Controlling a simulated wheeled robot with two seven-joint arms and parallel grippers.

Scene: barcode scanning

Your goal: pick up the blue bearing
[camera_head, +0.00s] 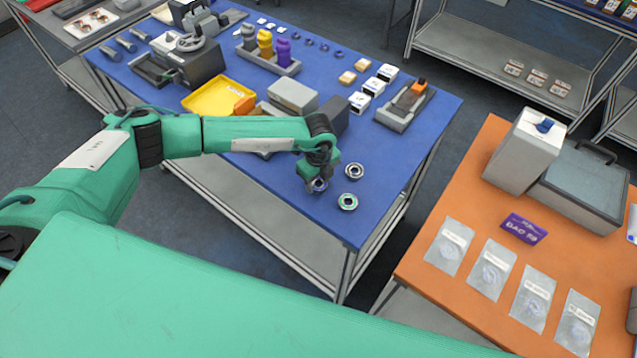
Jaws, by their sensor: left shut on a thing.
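My left gripper (318,180) reaches over the front of the blue table (385,160), pointing down. It is shut on a ring-shaped bearing with a bluish tint, the blue bearing (318,186), at or just above the table top. The fingers hide part of it, and I cannot tell whether it touches the table. A dark-ringed bearing (354,171) lies to its right. A bearing with a green tint (347,201) lies to its lower right, near the table's front edge. My right gripper is not in view.
A grey box (292,96), a yellow tray (216,97) and small white boxes stand behind my left arm. Blue table surface right of the bearings is clear.

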